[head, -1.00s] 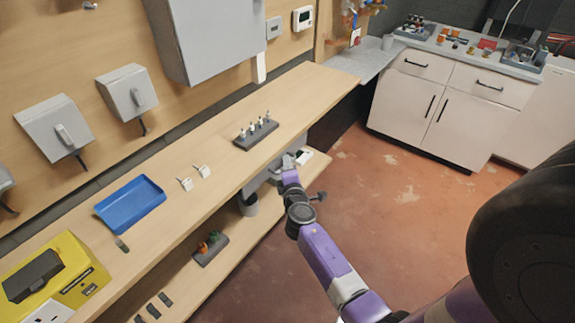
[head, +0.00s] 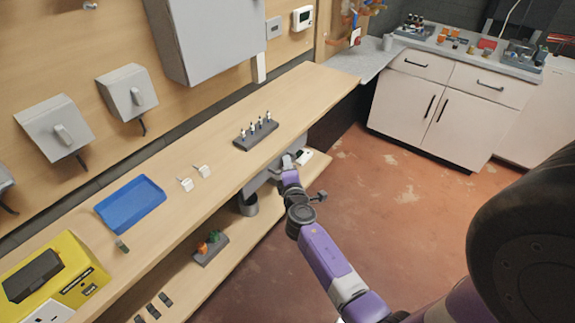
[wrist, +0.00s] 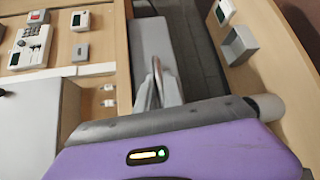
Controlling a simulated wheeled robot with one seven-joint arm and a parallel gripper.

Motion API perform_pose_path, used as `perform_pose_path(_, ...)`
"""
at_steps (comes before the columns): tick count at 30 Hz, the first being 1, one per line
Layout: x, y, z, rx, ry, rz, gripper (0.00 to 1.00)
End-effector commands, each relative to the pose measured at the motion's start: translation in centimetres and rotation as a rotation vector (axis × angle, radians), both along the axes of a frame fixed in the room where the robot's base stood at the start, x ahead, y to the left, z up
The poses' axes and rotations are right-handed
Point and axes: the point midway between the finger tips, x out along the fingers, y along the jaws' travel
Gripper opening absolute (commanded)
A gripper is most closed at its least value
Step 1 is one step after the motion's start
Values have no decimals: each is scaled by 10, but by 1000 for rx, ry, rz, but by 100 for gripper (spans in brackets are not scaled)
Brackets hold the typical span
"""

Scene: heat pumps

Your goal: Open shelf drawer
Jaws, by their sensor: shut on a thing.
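The shelf drawer is a grey unit (head: 262,184) under the front edge of the wooden worktop (head: 227,163). In the wrist view its grey surface (wrist: 150,38) runs up the middle, with a curved handle (wrist: 157,72) at its near end. My gripper (wrist: 156,92) is shut on the handle. In the head view my gripper (head: 287,162) is at the worktop's front edge, partly hidden by my purple wrist. I cannot tell how far the drawer stands out.
The worktop holds a blue tray (head: 130,205), a yellow case (head: 52,280) and a grey rack (head: 256,134). A lower shelf (head: 225,260) carries small parts. A white cabinet (head: 450,108) stands at the back right. The red floor (head: 400,210) beside the bench is clear.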

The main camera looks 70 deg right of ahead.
Motion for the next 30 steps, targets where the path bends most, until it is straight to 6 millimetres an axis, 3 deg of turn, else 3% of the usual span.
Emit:
perform_pose_path(7, -23, 7, -2, 3, 3, 2, 0)
perform_pose_path(21, -117, 30, -3, 1, 3, 3, 0)
perform_pose_path(30, -150, 37, -2, 2, 2, 3, 0)
